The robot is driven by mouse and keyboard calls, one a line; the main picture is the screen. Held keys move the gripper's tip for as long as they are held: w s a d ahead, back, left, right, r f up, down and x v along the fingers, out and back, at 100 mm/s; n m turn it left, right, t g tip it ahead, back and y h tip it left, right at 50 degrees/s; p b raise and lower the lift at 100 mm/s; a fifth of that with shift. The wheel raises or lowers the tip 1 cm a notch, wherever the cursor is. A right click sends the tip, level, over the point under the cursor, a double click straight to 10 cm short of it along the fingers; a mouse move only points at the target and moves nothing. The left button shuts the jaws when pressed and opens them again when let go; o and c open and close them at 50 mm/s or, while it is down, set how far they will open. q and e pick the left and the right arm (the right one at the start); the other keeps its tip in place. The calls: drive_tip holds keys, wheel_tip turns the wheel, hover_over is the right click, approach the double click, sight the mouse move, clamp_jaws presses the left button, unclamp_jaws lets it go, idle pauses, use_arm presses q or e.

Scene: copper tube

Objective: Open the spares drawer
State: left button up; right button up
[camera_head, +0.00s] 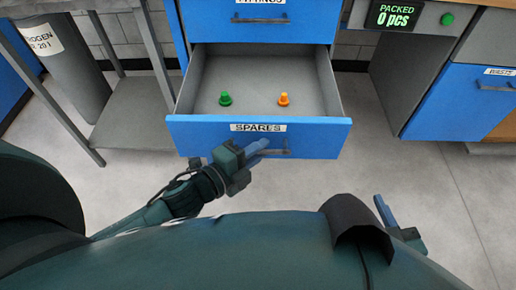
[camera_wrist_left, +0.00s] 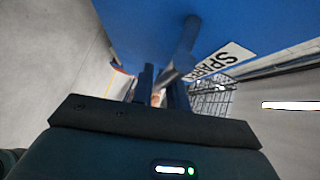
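The blue drawer front labelled SPARES (camera_head: 185,135) is pulled well out of the cabinet, with its grey inside (camera_head: 255,75) showing. A green piece (camera_head: 225,99) and an orange piece (camera_head: 284,99) stand in it. My left gripper (camera_head: 262,146) is at the left part of the dark bar handle (camera_head: 280,152). In the left wrist view the handle (camera_wrist_left: 187,38) runs down between the fingers (camera_wrist_left: 162,88), which look closed on it. My right gripper (camera_head: 392,220) is low at the right, away from the drawer and partly hidden; its opening cannot be told.
Above is another blue drawer (camera_head: 215,22), shut. A grey metal stand (camera_head: 135,110) and a gas cylinder (camera_head: 65,65) are at the left. A blue cabinet with a WASTE label (camera_head: 450,105) is at the right. The floor between is clear.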

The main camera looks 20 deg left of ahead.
use_arm(q)
drive_tip(key=shift+o, duration=0.3)
drive_tip(key=shift+s, duration=0.15)
drive_tip(key=p+v, duration=0.1)
drive_tip(key=v, duration=1.2)
use_arm(e)
drive_tip(key=shift+s+d+g, duration=0.1)
drive_tip(key=shift+s+g, duration=0.15)
drive_tip(key=shift+g, duration=0.25)
use_arm(q)
drive_tip(key=shift+r, duration=0.1)
